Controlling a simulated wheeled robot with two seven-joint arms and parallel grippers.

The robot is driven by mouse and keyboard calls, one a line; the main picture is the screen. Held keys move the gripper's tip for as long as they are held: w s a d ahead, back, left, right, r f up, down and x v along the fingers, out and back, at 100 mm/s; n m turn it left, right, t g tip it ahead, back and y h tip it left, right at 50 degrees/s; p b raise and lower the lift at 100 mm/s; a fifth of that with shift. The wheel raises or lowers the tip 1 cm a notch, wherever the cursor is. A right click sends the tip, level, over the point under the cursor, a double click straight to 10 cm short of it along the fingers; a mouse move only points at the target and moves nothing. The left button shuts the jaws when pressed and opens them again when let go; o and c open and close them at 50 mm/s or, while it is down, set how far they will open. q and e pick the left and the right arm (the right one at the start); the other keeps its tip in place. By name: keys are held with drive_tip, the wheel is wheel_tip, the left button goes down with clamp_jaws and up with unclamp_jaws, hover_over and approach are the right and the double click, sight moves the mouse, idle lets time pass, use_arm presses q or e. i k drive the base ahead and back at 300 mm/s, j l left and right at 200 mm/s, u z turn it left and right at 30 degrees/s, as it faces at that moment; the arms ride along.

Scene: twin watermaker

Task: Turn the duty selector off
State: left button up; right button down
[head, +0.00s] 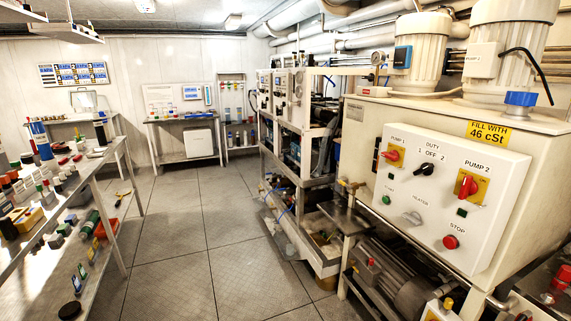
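The duty selector (424,169) is a black rotary knob in the upper middle of the white control panel (455,215) at the right. The word DUTY and the marks 1, OFF and 2 stand above it. The knob looks turned off the vertical, but it is too small to tell exactly which mark it points at. A red pump 1 switch (391,155) is to its left and a red pump 2 switch (467,186) to its right, both on yellow plates. Neither of my grippers is in view.
The panel is on a cream tank (530,190) with motors on top. A red stop button (450,242) and a grey heater knob (412,218) are lower on the panel. A shelf bench (100,165) with bottles stands at the left. The tiled floor (190,240) between is clear.

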sight(426, 169)
drive_tip(key=i+z, duration=0.45)
drive_tip(key=z, duration=0.25)
